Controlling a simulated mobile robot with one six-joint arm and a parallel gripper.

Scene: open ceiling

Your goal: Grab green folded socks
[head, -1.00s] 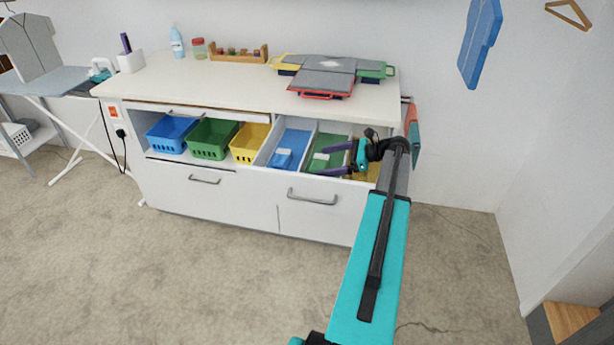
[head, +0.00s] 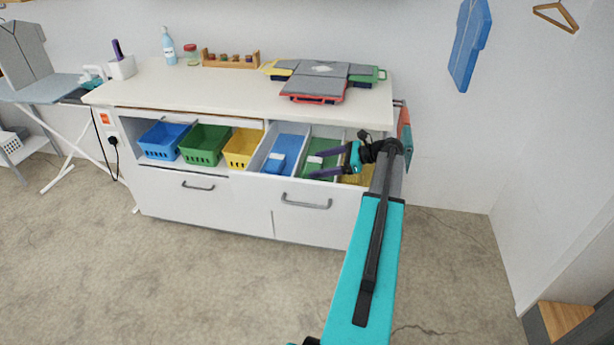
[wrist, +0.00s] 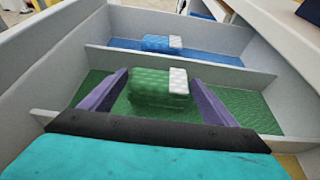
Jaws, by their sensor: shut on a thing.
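The green folded socks (wrist: 158,90) have a white band at one end and lie in the green-floored section (wrist: 240,104) of the open drawer. My gripper (wrist: 160,84) reaches into this section, with one purple finger on each side of the socks, shut on them. In the head view my gripper (head: 314,163) is at the same drawer section. Blue folded socks (wrist: 160,43) with a white band lie in the neighbouring blue section and also show in the head view (head: 276,162).
Grey dividers (wrist: 180,61) separate the drawer sections, and a yellow section (head: 356,179) lies to the right. Blue, green and yellow baskets (head: 204,146) stand left of the drawer.

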